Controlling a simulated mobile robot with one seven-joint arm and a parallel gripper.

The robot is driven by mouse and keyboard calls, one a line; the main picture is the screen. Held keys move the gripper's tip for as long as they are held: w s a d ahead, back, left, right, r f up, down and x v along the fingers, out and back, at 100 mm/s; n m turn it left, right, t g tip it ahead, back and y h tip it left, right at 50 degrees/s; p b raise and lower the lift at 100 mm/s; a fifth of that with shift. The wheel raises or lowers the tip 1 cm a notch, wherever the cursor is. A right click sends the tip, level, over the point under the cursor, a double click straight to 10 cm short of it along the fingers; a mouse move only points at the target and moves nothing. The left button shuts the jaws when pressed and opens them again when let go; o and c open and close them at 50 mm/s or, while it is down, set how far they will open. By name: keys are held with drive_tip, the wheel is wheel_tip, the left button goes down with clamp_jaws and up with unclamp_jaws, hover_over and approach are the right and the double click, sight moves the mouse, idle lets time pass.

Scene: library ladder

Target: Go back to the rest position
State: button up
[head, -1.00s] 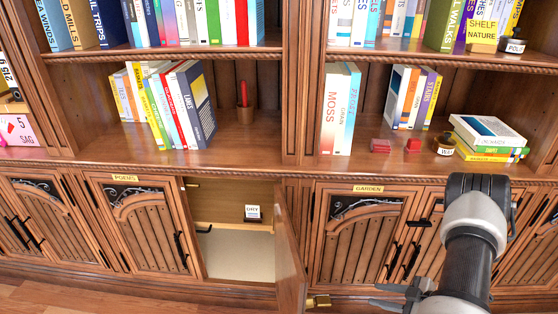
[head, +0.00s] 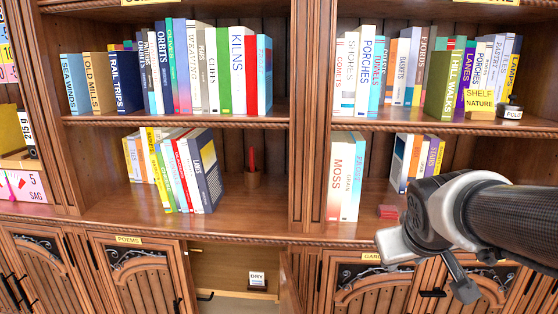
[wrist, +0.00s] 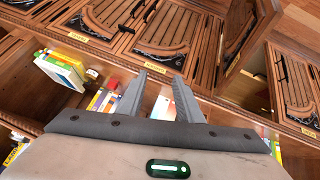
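My gripper (wrist: 160,82) shows in the wrist view with its two grey fingers apart and nothing held between them. Books on the shelf show behind and between the fingers. In the head view my arm reaches in from the right edge, in front of the lower right shelf. The fingers are mostly hidden or hard to make out there, and a grey part of the hand hangs below the arm.
Bookshelves fill the head view, with a red candle (head: 251,159) and a red block (head: 388,211) on the lower shelf. A "SHELF NATURE" sign (head: 480,99) and an ink bottle (head: 512,111) stand upper right.

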drive_tip(key=s+a+g+y, duration=0.1)
drive_tip(key=s+a+y, duration=0.2)
drive_tip(key=s+a, duration=0.85)
wheel_tip(320, 180, up, 23)
drive_tip(key=s+d+p, duration=0.1)
drive_tip(key=d+p, duration=0.1)
drive_tip(key=p, duration=2.1)
drive_tip(key=shift+s+m+g, duration=0.15)
drive_tip(key=shift+m+g, duration=0.15)
drive_tip(key=shift+m, duration=0.1)
drive_tip(key=shift+r, duration=0.1)
